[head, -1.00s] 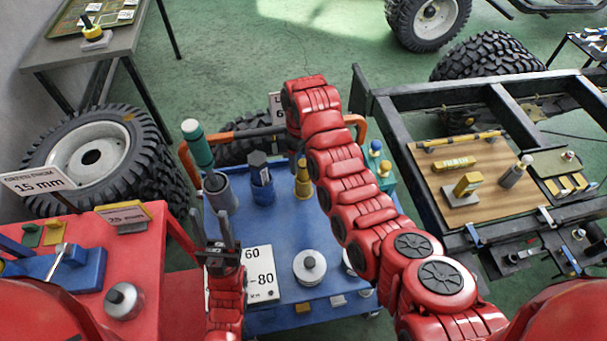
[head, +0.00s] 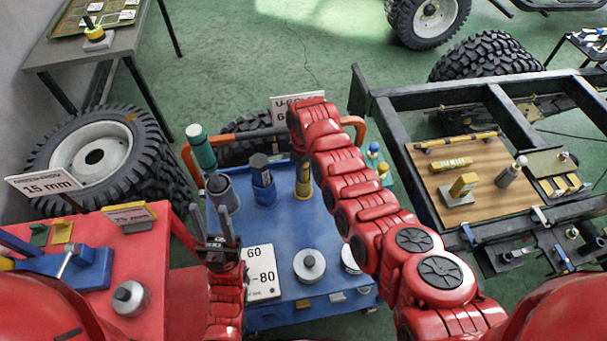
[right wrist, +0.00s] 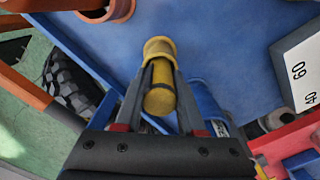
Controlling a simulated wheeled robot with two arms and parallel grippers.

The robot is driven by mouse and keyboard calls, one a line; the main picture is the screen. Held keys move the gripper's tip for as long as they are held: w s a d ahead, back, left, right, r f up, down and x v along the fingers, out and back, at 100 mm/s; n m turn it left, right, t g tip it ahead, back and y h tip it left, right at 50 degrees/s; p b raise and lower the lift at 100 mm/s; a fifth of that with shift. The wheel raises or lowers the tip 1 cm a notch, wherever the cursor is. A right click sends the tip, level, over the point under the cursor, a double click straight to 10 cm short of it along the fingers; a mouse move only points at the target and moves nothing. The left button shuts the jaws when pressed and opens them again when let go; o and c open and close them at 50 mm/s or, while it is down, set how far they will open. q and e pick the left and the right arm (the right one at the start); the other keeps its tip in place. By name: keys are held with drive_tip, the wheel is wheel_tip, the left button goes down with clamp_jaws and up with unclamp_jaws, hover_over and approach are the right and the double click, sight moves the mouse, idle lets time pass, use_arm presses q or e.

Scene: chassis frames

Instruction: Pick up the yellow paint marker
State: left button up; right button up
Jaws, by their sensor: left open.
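The yellow paint marker (head: 303,187) stands upright on the blue cart top, partly hidden by my right arm in the head view. In the right wrist view the yellow marker (right wrist: 160,92) lies between the two fingers of my right gripper (right wrist: 161,68), a yellow collar showing beyond the fingertips. The fingers straddle it closely; I cannot tell whether they press on it. In the head view my right arm hides the right gripper. My left gripper (head: 209,212) is open and empty over the cart's left side, just in front of a grey cup.
A blue marker (head: 263,182) stands left of the yellow one. An orange rail (head: 243,134) runs along the cart's back. A white sign (head: 262,272) and round metal weight (head: 309,265) are in front.

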clamp_jaws()
drive_tip(key=shift+r, duration=0.1)
